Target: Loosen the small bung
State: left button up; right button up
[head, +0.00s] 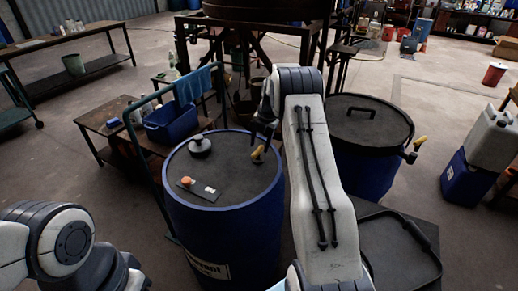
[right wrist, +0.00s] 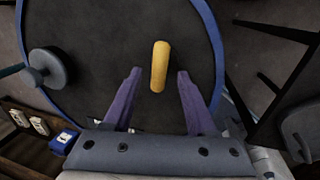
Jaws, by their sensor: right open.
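A blue drum (head: 225,225) with a dark top stands in front of me in the head view. A short yellow handle (head: 257,153) stands on the right part of its top; it may belong to the small bung, but I cannot tell. My right gripper (head: 263,138) is open above it. In the right wrist view, the yellow handle (right wrist: 160,62) lies between the spread purple fingers, apart from both. A round grey cap (head: 200,145) sits farther left on the drum top and also shows in the right wrist view (right wrist: 50,68). My left gripper is out of view.
A dark plate with small orange and white items (head: 198,188) lies on the drum's near top. A second lidded blue drum (head: 368,125) stands to the right. A hand truck with a blue cloth (head: 192,85) and a blue bin (head: 172,122) are at left.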

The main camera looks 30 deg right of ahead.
notch_tip(320, 180, up, 8)
jog(key=s, duration=0.1)
jog(key=shift+s+d+b, duration=0.25)
jog(key=shift+d+b, duration=0.05)
jog(key=shift+d, duration=0.15)
jog(key=shift+a+r, duration=0.1)
